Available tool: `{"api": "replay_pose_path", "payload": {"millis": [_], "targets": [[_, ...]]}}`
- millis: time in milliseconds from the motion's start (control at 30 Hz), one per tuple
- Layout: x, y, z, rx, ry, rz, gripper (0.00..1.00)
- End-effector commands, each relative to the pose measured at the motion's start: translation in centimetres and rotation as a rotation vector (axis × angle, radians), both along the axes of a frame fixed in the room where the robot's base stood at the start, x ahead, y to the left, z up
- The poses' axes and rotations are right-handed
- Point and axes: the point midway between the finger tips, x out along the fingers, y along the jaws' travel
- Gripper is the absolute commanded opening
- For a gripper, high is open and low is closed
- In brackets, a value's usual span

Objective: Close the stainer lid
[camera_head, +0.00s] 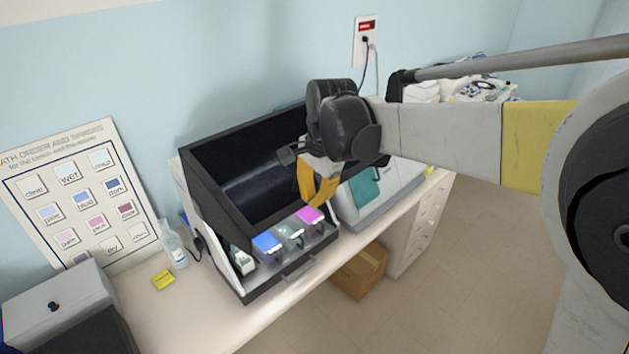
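The stainer is a black and white machine on the bench, in the middle of the head view. Its large black lid (212,192) stands raised and tilted back, with the dark hollow inside facing forward. Below it, the stainer's front (262,288) shows several small baths with blue, clear and pink tops, and a handle. My gripper (318,200), with yellow fingers, hangs in front of the lid's right part and above the baths. My arm hides part of the lid's right side. I cannot tell whether the fingers are apart or touch the lid. No held object is visible.
A grey device with a teal panel (364,187) stands close to the right of the stainer. A clear bottle (174,248), a yellow pad (163,280) and a grey box (58,303) are to the left. A chart (88,190) leans on the wall. A cardboard box (361,272) is on the floor.

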Motion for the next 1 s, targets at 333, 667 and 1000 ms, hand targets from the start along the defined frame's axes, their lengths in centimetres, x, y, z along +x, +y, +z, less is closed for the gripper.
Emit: {"api": "replay_pose_path", "payload": {"millis": [333, 667, 1000], "targets": [[0.1, 0.1, -0.7, 0.000, 0.000, 0.000, 0.00], [-0.2, -0.3, -2.0, 0.018, -0.019, 0.000, 0.00], [-1.6, -1.6, -9.7, 0.140, -0.141, -0.002, 0.00]]}}
